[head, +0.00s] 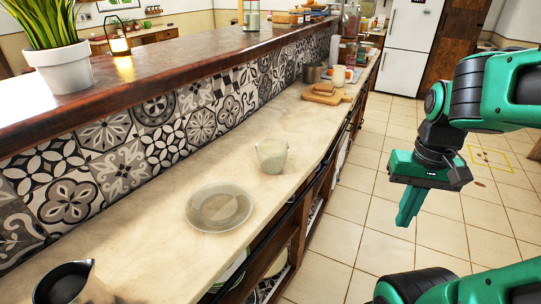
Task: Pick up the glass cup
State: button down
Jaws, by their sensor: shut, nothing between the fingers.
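The glass cup (272,156) is clear and stands upright on the pale counter, behind a round glass plate (219,207). My gripper (404,222) hangs over the tiled floor to the right of the counter, pointing down. It is shut and empty, well apart from the cup. The cup is fully in view.
A dark-topped pitcher (72,285) stands at the near left of the counter. Cutting boards (326,94) and other kitchen items stand farther back. A raised ledge (180,72) with a potted plant (55,62) and a lantern (117,38) runs along the left. The counter around the cup is clear.

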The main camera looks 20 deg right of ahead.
aim_at(272, 154)
jog(key=k, duration=1.2)
jog(key=z, duration=0.65)
jog(key=i, duration=1.3)
jog(key=z, duration=0.1)
